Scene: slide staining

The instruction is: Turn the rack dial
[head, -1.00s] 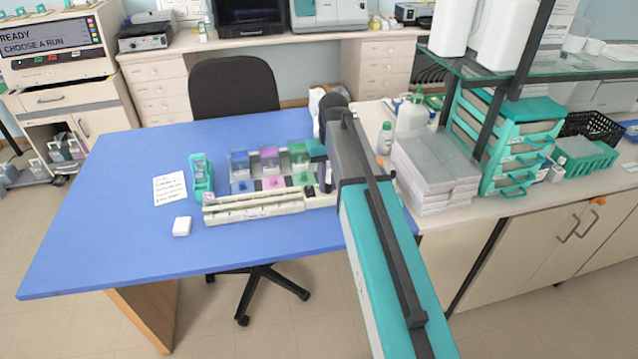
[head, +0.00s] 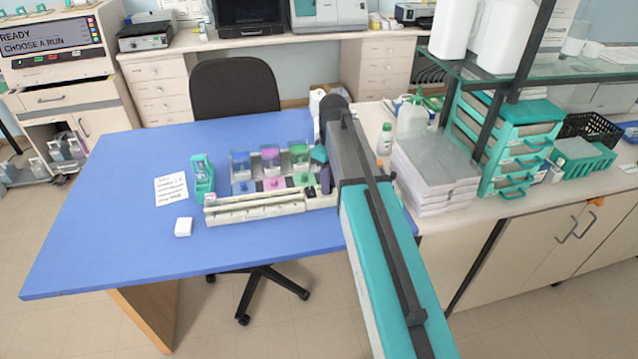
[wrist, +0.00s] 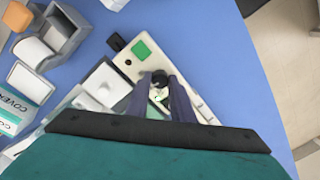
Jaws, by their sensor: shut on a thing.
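The staining rack (head: 255,212) is a long cream-white unit on the blue table, with blue, purple and green stain stations along its back. My gripper (head: 325,182) is at the rack's right end, pointing down. In the wrist view, my gripper (wrist: 157,97) has its two dark fingers on either side of a small round black knob, which looks like the rack dial (wrist: 160,77). The fingers are shut on it and partly hide it.
A teal holder (head: 203,180), a written card (head: 171,189) and a small white box (head: 183,227) lie left of the rack. A white squeeze bottle (head: 411,118) and stacked grey-white boxes (head: 435,165) stand on the right counter. The table's front left is clear.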

